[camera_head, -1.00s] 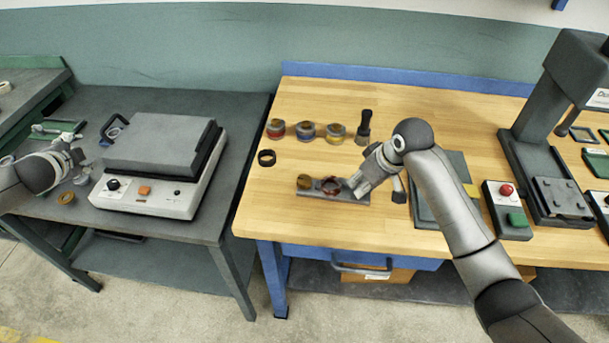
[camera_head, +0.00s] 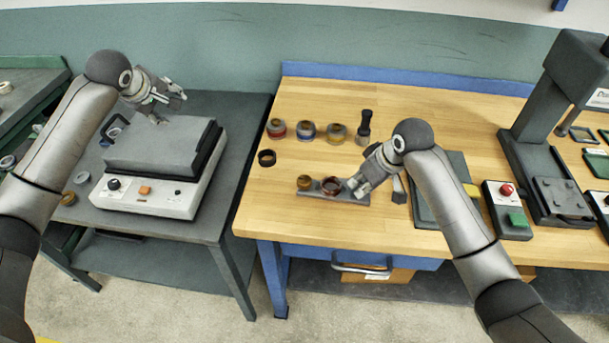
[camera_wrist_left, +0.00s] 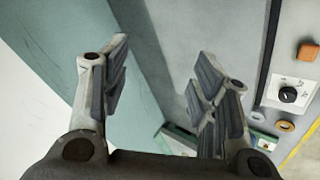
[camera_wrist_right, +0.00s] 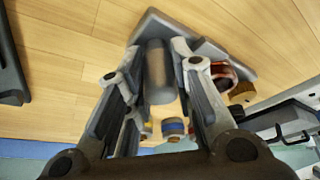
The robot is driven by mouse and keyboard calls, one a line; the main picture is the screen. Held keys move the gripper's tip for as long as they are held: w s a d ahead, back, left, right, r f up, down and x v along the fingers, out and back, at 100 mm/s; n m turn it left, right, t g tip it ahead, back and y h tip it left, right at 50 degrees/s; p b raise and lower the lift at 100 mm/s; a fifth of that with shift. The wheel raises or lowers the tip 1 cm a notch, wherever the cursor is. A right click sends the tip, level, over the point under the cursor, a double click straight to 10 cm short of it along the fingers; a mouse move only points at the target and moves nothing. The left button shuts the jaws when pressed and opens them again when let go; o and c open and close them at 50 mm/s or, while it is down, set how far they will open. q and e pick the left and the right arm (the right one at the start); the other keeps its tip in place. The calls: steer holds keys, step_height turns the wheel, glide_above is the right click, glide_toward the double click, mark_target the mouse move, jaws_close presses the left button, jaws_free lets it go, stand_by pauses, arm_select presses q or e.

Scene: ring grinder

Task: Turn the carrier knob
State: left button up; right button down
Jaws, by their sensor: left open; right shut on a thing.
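A grey carrier (camera_head: 345,197) lies on the wooden bench. A small brass knob (camera_head: 304,183) stands at its left end, with a dark red ring (camera_head: 331,186) beside it. In the right wrist view the knob (camera_wrist_right: 242,93) and ring (camera_wrist_right: 226,76) show at the right. My right gripper (camera_head: 358,188) is at the carrier's right end, shut on its grey upright handle (camera_wrist_right: 158,72). My left gripper (camera_head: 168,105) is open and empty, raised above the grey-lidded machine (camera_head: 160,145), far from the carrier. The left wrist view shows its spread fingers (camera_wrist_left: 165,85) with nothing between.
Several ring containers, one with a blue band (camera_head: 306,130), stand behind the carrier beside a black-handled tool (camera_head: 364,125). A loose dark ring (camera_head: 266,158) lies left. A red-and-green button box (camera_head: 508,208) and a press (camera_head: 545,140) stand right. Bench is clear in front of the carrier.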

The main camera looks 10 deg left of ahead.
arm_select(q)
steer(key=d+f+n+g+h, duration=0.1)
steer(key=d+f+n+g, duration=0.1)
steer(key=d, duration=0.6)
steer(key=d+f+n+g+h, duration=0.1)
steer(key=d+f+n+g, duration=0.15)
steer(key=d, duration=0.55)
steer(key=n+g, duration=0.3)
steer(key=g, duration=0.1)
glide_toward(305, 179)
steer(key=shift+s+d+f+t+y, duration=0.15)
steer(key=shift+d+f+t+y, duration=0.2)
steer(key=shift+d+f, duration=0.25)
steer(key=shift+a+f, duration=0.15)
steer(key=shift+f, duration=1.75)
steer(key=shift+a+f, duration=0.15)
steer(key=shift+f, duration=1.8)
steer(key=c, duration=1.1)
steer(key=shift+o, duration=0.2)
steer(key=shift+m, duration=1.65)
